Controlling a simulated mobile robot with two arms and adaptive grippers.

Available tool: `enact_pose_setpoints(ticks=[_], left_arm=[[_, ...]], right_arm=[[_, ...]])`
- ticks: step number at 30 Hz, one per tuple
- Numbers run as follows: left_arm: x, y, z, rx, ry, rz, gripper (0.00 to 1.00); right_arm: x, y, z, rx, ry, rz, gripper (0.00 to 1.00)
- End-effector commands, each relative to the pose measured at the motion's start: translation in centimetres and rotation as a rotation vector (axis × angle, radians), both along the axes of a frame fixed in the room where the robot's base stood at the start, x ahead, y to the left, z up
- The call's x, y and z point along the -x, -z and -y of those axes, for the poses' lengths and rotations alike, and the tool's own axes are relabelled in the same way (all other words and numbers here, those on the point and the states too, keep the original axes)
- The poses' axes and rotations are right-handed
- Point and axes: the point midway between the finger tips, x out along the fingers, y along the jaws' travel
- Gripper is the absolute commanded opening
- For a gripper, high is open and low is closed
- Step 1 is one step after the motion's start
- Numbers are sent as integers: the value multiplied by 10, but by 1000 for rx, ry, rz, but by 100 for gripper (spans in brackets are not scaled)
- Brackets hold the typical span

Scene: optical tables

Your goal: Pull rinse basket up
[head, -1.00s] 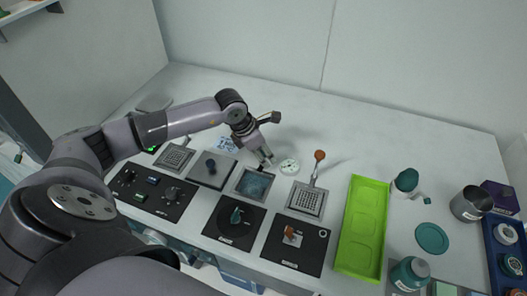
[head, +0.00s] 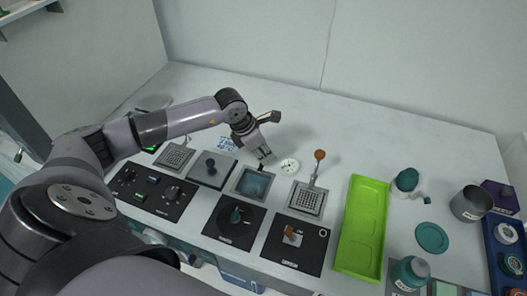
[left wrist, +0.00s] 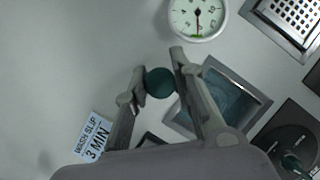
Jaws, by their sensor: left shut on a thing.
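My left gripper (head: 264,156) is over the back edge of a square, water-filled bath (head: 239,188). In the left wrist view its two fingers (left wrist: 160,84) are shut on a round dark teal knob (left wrist: 160,81), which looks like the rinse basket's handle. The bath (left wrist: 262,98) lies below and to the right of the knob there. The basket body cannot be made out clearly; the fingers hide part of the bath. My right gripper is not in view.
A round dial gauge (head: 289,166) stands close to the right of the gripper. A perforated plate with an orange-knobbed handle (head: 319,155) is farther right, then a green tray (head: 361,228). Black control panels line the front edge.

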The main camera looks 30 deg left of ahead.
Motion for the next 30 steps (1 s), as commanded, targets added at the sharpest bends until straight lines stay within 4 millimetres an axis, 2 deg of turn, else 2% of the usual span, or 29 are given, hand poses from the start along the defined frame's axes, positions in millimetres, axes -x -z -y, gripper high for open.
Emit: enact_pose_setpoints(ticks=[7, 12, 16, 26, 27, 30], left_arm=[[-1, -6, 0, -1, 0, 3, 0], [-2, -42, -1, -1, 0, 8, 0], [-2, -61, -1, -1, -1, 8, 0], [-2, -68, -1, 0, -2, 9, 0], [-3, -68, -1, 0, -2, 11, 24], [-2, -68, -1, -1, -2, 10, 30]], right_arm=[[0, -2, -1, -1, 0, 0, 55], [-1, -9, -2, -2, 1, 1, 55], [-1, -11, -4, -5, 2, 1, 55], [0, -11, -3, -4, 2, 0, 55], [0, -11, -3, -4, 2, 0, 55], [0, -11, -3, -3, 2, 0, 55]])
